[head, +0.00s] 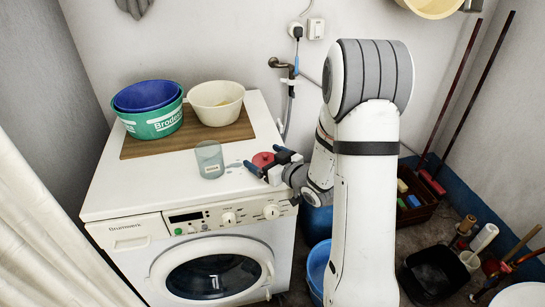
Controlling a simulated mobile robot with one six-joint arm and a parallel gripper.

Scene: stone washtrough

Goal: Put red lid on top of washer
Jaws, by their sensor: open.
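The red lid (262,159) is at the right part of the washer's white top, just beyond and between the fingers of my gripper. It appears to lie on the top, but its lower edge is partly hidden by the gripper. The washer (130,205) is a white front-loader with a round dark door. My gripper (266,158) is open, reaching in from the right, low over the washer's top. I cannot tell whether a finger touches the lid.
A clear cup (209,160) stands left of the gripper. A wooden board (187,139) behind it holds a green tub (153,125) with a blue bowl (146,95) and a cream bowl (216,103). A tap (283,66) is on the wall. A curtain (50,230) hangs at left.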

